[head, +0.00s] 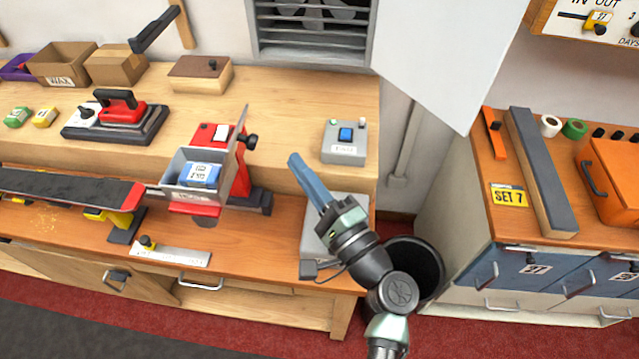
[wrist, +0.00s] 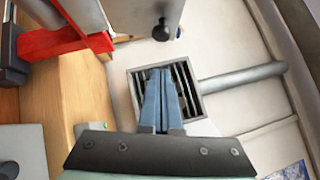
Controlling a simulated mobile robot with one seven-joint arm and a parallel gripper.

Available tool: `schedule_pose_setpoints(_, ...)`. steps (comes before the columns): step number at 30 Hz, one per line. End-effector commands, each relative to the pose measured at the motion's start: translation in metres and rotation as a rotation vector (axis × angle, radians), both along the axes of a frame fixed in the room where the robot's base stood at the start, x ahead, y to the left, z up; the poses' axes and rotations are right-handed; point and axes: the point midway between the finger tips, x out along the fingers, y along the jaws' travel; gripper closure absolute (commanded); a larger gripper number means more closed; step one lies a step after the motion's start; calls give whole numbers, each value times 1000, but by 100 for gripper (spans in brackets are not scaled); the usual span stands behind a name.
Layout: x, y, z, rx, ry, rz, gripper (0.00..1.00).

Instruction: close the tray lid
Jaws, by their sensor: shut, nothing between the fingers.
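A grey tray (head: 163,182) sits on a red stand on the bench, with a blue-and-white packet (head: 200,175) inside. Its grey lid (head: 238,150) stands open, raised nearly upright at the tray's right side. A black knob (head: 252,141) sticks out from the lid's right face. In the wrist view the lid (wrist: 145,10) shows at the top, with its knob (wrist: 162,30). My gripper (head: 294,158) is right of the lid, apart from it, with its blue fingers shut and empty. The fingers also show in the wrist view (wrist: 163,75).
A grey box with a blue button (head: 345,141) stands behind and right of my gripper. A grey plate (head: 318,222) lies under it. An iron (head: 118,115) and a ski-like board (head: 65,190) are left. A black bin (head: 425,262) stands right of the bench.

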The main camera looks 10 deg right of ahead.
Motion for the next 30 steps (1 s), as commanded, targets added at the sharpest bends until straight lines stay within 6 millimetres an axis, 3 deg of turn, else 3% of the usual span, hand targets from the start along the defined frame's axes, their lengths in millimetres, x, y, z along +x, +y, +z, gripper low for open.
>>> schedule_pose_setpoints(2, 15, 7, 8, -1, -1, 3, 100)
schedule_pose_setpoints(9, 21, 36, 16, -2, 0, 2, 100)
schedule_pose_setpoints(30, 31, 42, 21, -35, 10, -1, 100)
